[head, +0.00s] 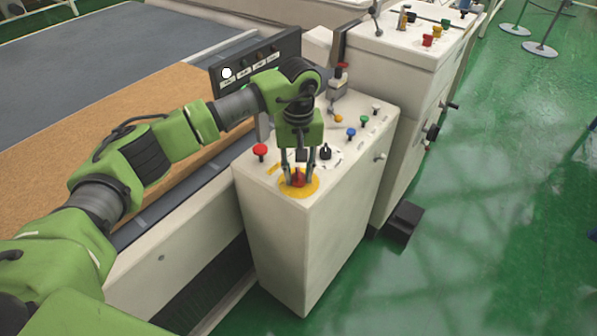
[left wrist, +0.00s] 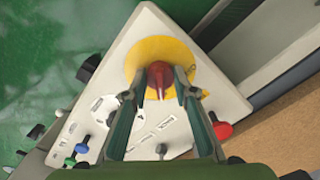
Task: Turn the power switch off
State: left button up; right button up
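The power switch is a red knob (head: 298,178) on a round yellow plate (head: 312,187), at the near corner of the white control box top. In the left wrist view the red knob (left wrist: 158,72) stands upright on the yellow plate (left wrist: 178,50). My left gripper (head: 299,180) points down over it, with one finger on each side. In the left wrist view the fingertips (left wrist: 160,80) are drawn in close against the knob's sides, and it fills the gap between them. My right gripper is not in view.
A red mushroom button (head: 260,150) stands left of the switch. A black selector knob (head: 325,152) and coloured buttons lie behind it on the white control box (head: 330,235). A dark labelled panel (head: 240,75) stands at the back. Green floor is open to the right.

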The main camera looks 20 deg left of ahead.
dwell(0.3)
pick_arm(q)
jog(key=shift+f+n+b, duration=0.1)
jog(key=shift+n+b, duration=0.8)
jog(key=shift+n, duration=0.1)
jog(key=n+b, duration=0.1)
jog(key=n, duration=0.1)
jog(key=shift+n+b, duration=0.3)
jog(key=shift+b, duration=0.1)
jog(key=n+b, duration=0.2)
jog(key=n, duration=0.3)
jog(key=n+b, duration=0.2)
jog(key=n, duration=0.2)
jog(key=shift+n, duration=0.4)
jog(key=shift+n+b, duration=0.3)
jog(key=shift+n, duration=1.4)
jog(key=o, duration=1.1)
